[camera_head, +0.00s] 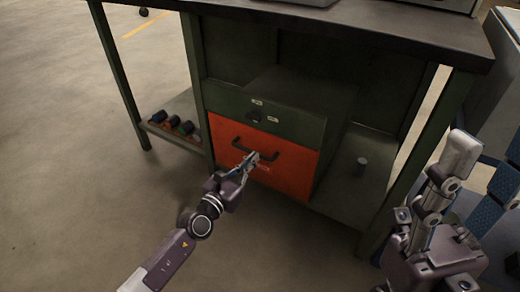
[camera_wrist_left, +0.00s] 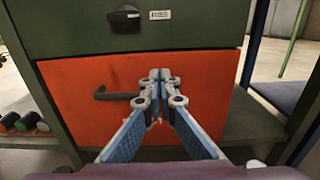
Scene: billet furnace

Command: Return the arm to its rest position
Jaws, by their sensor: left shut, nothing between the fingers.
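My left gripper (camera_head: 252,160) is in front of the orange drawer (camera_head: 290,172) of the green workbench. Its fingertips are together, with nothing between them. They show just below the black drawer handle (camera_head: 256,151) in the head view. In the left wrist view, the gripper (camera_wrist_left: 161,76) points at the drawer front (camera_wrist_left: 75,85), and its fingers cover the right part of the handle (camera_wrist_left: 112,95). Whether it touches the drawer is unclear. The drawer looks closed. My right arm is folded up at the right edge of the head view; its finger state is unclear.
The workbench's dark top (camera_head: 350,28) overhangs the drawers. A green upper drawer (camera_head: 225,101) is above the orange one. Several dark cylinders with coloured ends lie on the low shelf (camera_head: 185,104) at left. Floor at left is clear.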

